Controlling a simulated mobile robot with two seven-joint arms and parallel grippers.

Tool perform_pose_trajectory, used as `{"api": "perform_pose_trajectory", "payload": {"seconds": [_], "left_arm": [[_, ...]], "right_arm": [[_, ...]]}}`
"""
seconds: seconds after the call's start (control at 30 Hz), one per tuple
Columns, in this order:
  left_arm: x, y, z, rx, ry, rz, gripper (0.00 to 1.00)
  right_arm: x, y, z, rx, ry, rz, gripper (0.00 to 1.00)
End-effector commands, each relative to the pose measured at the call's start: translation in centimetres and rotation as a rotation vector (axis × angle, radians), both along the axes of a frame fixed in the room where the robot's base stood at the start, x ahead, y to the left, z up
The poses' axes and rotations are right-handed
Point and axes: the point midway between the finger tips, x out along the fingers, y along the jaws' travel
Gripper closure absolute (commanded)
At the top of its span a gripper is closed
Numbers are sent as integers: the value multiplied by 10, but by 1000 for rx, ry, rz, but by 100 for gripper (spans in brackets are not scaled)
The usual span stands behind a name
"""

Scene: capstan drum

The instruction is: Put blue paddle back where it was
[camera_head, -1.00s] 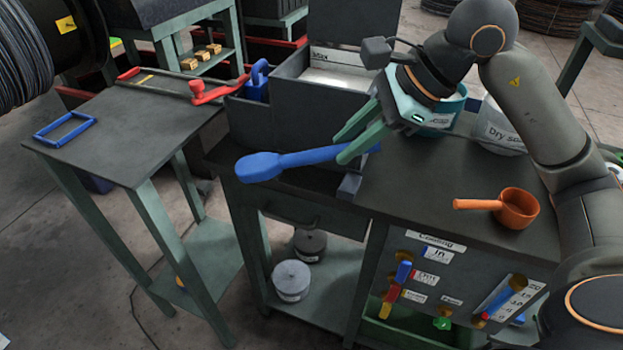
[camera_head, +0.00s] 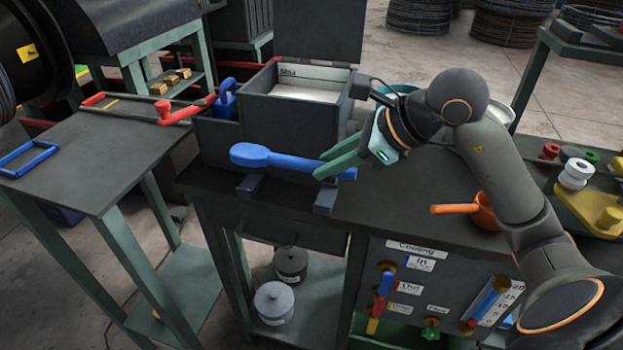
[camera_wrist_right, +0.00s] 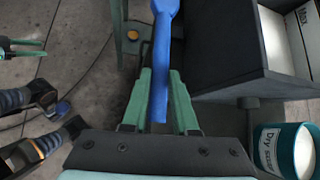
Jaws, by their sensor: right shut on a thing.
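The blue paddle (camera_head: 285,161) lies level in front of the dark box on the workbench; it also shows in the wrist view (camera_wrist_right: 163,60). My right gripper (camera_head: 325,170) is shut on its handle, near the right end. Two small dark rest blocks stand at the bench's front edge, a left one (camera_head: 250,186) and a right one (camera_head: 326,201). The paddle is above or at these blocks; I cannot tell whether it touches them. Green fingers at the left of the wrist view look like my left gripper (camera_wrist_right: 22,46); their opening is unclear.
The dark box (camera_head: 300,118) with a pale filling stands close behind the paddle. A blue-handled item (camera_head: 226,98) stands at its left. An orange ladle (camera_head: 480,209) lies on the bench to the right. A side table (camera_head: 110,150) holds a blue frame (camera_head: 28,158) and a red-handled tool (camera_head: 178,112).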

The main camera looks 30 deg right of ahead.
Motion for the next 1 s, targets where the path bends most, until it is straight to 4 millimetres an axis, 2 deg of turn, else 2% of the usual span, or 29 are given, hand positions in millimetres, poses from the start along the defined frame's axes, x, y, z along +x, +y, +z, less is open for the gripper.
{"api": "perform_pose_trajectory", "payload": {"seconds": [0.07,0.1,0.33,0.53,0.73,1.0], "left_arm": [[-2,4,3,7,3,6,50],[-2,6,0,7,2,9,50],[-5,6,0,7,3,9,50],[-5,5,1,6,4,8,50],[-5,5,4,6,5,8,50],[-6,4,3,5,6,7,50]], "right_arm": [[20,-4,-6,7,3,0,100],[26,-5,-17,7,3,0,100],[53,-12,-52,3,0,1,100],[64,-14,-64,3,0,0,100],[65,-15,-92,3,0,1,100],[66,-15,-97,-2,-3,0,100]]}}
